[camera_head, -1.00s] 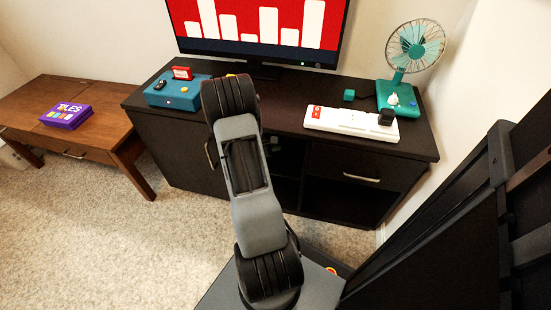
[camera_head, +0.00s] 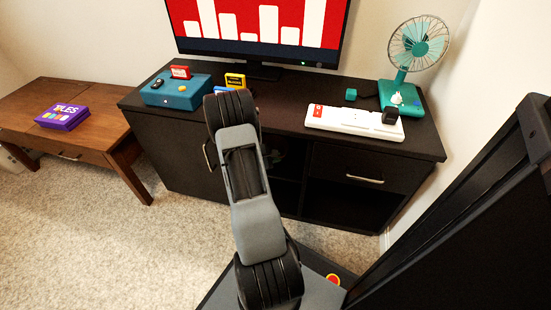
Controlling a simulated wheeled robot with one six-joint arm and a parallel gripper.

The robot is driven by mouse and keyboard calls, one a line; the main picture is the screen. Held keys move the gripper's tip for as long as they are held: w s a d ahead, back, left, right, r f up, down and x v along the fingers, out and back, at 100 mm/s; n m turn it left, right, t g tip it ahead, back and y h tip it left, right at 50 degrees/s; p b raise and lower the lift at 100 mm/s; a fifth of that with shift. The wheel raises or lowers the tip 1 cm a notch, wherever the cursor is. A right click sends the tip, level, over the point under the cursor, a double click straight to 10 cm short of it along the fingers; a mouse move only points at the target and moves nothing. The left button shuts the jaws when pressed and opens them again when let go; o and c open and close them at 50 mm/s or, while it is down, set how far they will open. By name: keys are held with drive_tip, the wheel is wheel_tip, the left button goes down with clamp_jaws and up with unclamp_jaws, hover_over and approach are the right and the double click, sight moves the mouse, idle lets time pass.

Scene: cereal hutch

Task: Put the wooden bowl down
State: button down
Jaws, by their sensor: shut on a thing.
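I do not see the wooden bowl in this view. My gripper is not in view either; only my grey and black arm shows, rising from the bottom middle and ending in front of the dark cabinet (camera_head: 330,155). The cabinet's top is in plain sight on both sides of the arm, and no bowl shows there. Whatever lies behind the arm is hidden.
On the cabinet stand a teal console (camera_head: 176,91), a yellow item (camera_head: 235,80), a screen (camera_head: 262,25), a white power strip (camera_head: 352,121) and a teal fan (camera_head: 410,60). A wooden table (camera_head: 95,103) bears a purple box (camera_head: 62,117). A dark structure (camera_head: 470,210) fills the right. Carpet (camera_head: 110,235) is clear at left.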

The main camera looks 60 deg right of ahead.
drive_tip(key=c, duration=1.2)
unclamp_jaws()
drive_tip(key=w+a+r+m+t+y+p, duration=0.1)
drive_tip(key=w+a+r+m+y+p, duration=0.15)
drive_tip(key=a+r, duration=0.6)
drive_tip(key=w+a+r+m+t+y+p, duration=0.1)
drive_tip(key=w+a+r+p, duration=0.15)
drive_tip(key=a+r, duration=0.65)
drive_tip(key=s+a+r+m+t+y, duration=0.1)
drive_tip(key=s+a+r+t+y, duration=0.1)
drive_tip(key=a, duration=0.9)
drive_tip(key=s+a+r+m+t+y, duration=0.1)
drive_tip(key=a+r+t+y, duration=0.3)
drive_tip(key=a, duration=0.8)
drive_tip(key=shift+s+a+r+t+y+b, duration=0.15)
drive_tip(key=shift+s+a+t+y+b, duration=0.1)
drive_tip(key=shift+s+t+y+b, duration=0.25)
drive_tip(key=shift+m, duration=0.25)
